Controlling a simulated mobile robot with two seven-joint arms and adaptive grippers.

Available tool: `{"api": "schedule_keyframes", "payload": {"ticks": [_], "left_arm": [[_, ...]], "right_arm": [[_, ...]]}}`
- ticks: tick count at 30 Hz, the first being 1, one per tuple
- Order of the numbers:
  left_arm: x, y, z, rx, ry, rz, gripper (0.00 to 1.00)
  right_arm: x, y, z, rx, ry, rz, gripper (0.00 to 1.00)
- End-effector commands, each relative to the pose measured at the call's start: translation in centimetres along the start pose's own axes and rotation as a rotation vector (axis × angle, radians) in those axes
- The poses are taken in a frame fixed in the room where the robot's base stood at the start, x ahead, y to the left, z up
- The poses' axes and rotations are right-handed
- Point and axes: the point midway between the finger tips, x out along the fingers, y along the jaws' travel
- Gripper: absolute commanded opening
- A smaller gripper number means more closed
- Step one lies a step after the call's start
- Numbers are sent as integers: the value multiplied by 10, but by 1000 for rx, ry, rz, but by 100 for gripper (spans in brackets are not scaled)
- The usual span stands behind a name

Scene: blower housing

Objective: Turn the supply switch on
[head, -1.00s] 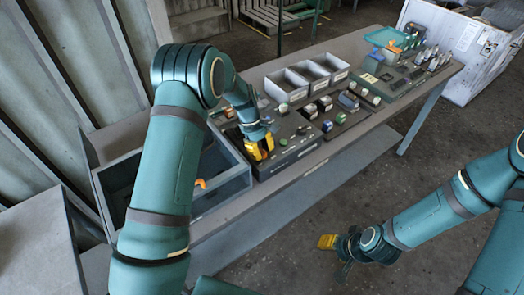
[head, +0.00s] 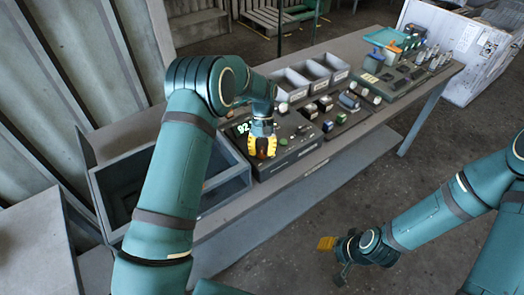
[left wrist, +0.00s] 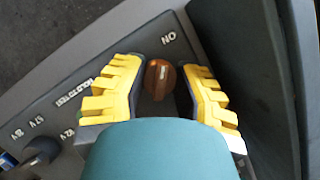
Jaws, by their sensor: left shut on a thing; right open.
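My left gripper (head: 262,148) is over the near-left part of the dark control panel (head: 290,153). Whether the knob's pointer lines up with "ON" I cannot tell. A lit display (head: 243,128) reads "92". My right gripper (head: 338,248) is open and empty, above the floor in front of the bench.
A grey open bin (head: 228,183) stands left of the panel, partly behind my left arm. Grey trays (head: 322,76) stand behind the panel. More modules and a teal tray (head: 382,36) lie further right on the bench. The floor in front is clear.

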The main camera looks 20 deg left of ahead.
Motion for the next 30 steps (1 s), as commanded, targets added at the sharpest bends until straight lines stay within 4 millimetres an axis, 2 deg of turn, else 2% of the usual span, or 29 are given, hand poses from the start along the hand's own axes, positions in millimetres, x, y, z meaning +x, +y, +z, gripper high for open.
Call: {"api": "schedule_keyframes", "payload": {"ticks": [9, 24, 25, 27, 30], "left_arm": [[4, 0, 1, 101, -10, -42, 0], [4, 0, 2, 116, -11, -49, 0], [4, 0, 2, 116, -11, -49, 37], [4, 0, 2, 116, -10, -49, 61], [3, 0, 1, 115, -7, -48, 63]], "right_arm": [[2, 1, 0, 0, 0, 1, 47], [2, 1, 0, 0, 0, 0, 47], [2, 1, 0, 0, 0, 0, 47], [2, 1, 0, 0, 0, 0, 47], [2, 1, 0, 0, 0, 0, 47]]}}
